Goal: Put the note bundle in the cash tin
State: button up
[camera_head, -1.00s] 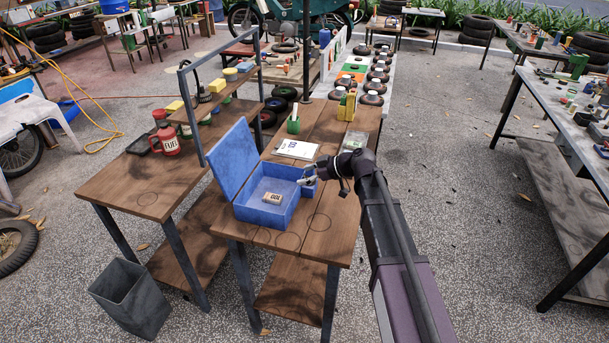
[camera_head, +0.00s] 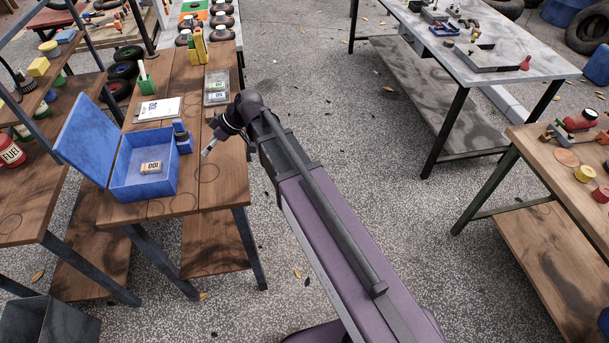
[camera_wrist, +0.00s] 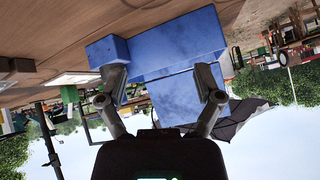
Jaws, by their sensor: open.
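The blue cash tin (camera_head: 175,183) stands on the wooden table with its lid (camera_head: 86,143) open to the left. The note bundle (camera_head: 151,167), a small pale block marked 100, lies inside the tin on its floor. My gripper (camera_head: 208,152) is open and empty, to the right of the tin and apart from the bundle. In the wrist view my gripper (camera_wrist: 163,90) has its two fingers spread, with the blue tin (camera_wrist: 168,50) beyond them. The bundle is not visible in the wrist view.
A small blue block-like item (camera_head: 183,138) is at the tin's right side. A white notepad (camera_head: 158,109), a green cup (camera_head: 146,87) and a clear tray (camera_head: 216,88) with notes stand farther back. A red fuel can (camera_head: 10,152) is at left.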

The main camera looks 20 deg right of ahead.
jog(key=s+d+f+m+h, duration=0.1)
jog(key=s+d+m+h, duration=0.2)
jog(key=d, duration=0.5)
jog(key=s+d+f+m+h, duration=0.2)
jog(key=s+d+m, duration=0.3)
jog(key=d, duration=0.3)
jog(key=s+d+f+m+g+h, duration=0.1)
jog(key=s+d+f+m+h, duration=0.1)
jog(key=s+d+m+h, duration=0.2)
jog(key=s+d, duration=0.2)
jog(key=d, duration=0.2)
jog(key=shift+s+d+f+m, duration=0.2)
jog(key=shift+d+m, duration=0.15)
jog(key=shift+m, duration=0.05)
jog(key=shift+r+p, duration=0.75)
jog(key=c, duration=0.3)
jog(key=shift+c, duration=0.4)
